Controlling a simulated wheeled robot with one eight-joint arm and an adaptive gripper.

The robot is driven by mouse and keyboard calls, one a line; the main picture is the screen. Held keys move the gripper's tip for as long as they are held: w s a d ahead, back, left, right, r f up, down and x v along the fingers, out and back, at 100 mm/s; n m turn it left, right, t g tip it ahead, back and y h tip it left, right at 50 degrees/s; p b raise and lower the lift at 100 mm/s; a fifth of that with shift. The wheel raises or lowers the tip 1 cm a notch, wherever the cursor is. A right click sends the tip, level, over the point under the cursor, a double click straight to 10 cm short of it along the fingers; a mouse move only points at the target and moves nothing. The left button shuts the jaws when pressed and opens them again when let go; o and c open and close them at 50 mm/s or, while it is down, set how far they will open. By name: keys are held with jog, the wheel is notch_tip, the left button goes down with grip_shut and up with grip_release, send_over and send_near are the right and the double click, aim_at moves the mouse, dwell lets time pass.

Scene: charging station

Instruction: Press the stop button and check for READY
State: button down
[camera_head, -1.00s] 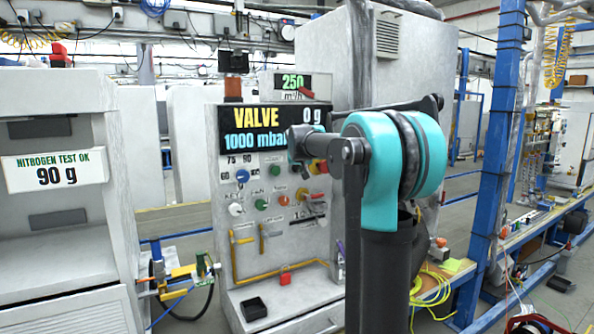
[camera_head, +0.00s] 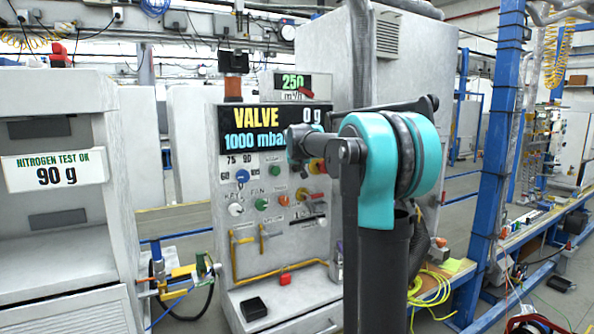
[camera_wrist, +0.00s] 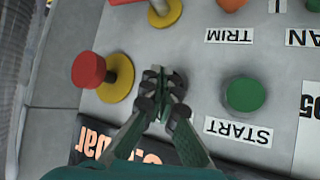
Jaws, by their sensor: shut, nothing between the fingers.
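A red mushroom button on a yellow disc (camera_wrist: 89,70) stands out from the grey panel at the left of the wrist view; no stop label is readable beside it. A flat green button (camera_wrist: 244,95) sits at the right with an upside-down START label (camera_wrist: 238,131). My gripper (camera_wrist: 163,76) is shut and empty, in front of the panel between these two buttons. I cannot tell whether its tips touch the panel. In the head view my arm partly covers the red button (camera_head: 317,166). The display (camera_head: 273,128) reads VALVE, 0 g and 1000 mbar.
A second yellow-based control (camera_wrist: 164,10) and a TRIM label (camera_wrist: 229,36) are close by on the panel. A machine at the left carries a sign (camera_head: 55,170) reading NITROGEN TEST OK, 90 g. A black tray (camera_head: 253,308) lies on the panel's ledge.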

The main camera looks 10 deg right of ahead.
jog(key=shift+w+a, duration=0.15)
jog(key=shift+w, duration=0.3)
dwell(0.7)
jog(key=shift+s, duration=0.15)
jog(key=shift+s+d, duration=0.3)
jog(key=shift+s, duration=0.4)
jog(key=shift+s+d, duration=0.25)
jog(key=shift+s, duration=0.55)
jog(key=shift+s+d, duration=0.25)
jog(key=shift+s, duration=0.55)
jog(key=shift+s+d, duration=0.25)
jog(key=shift+s, duration=0.55)
jog(key=s+a+f+n+g+y, duration=0.1)
jog(key=s+a+f+g, duration=0.1)
jog(key=s+f, duration=1.6)
jog(key=s+a+f+n+g+y, duration=0.1)
jog(key=s+f+g, duration=0.3)
jog(key=s+f, duration=1.5)
jog(key=s+a, duration=0.1)
jog(key=s, duration=0.4)
jog(key=shift+s+a+f, duration=0.15)
jog(key=shift+a, duration=0.2)
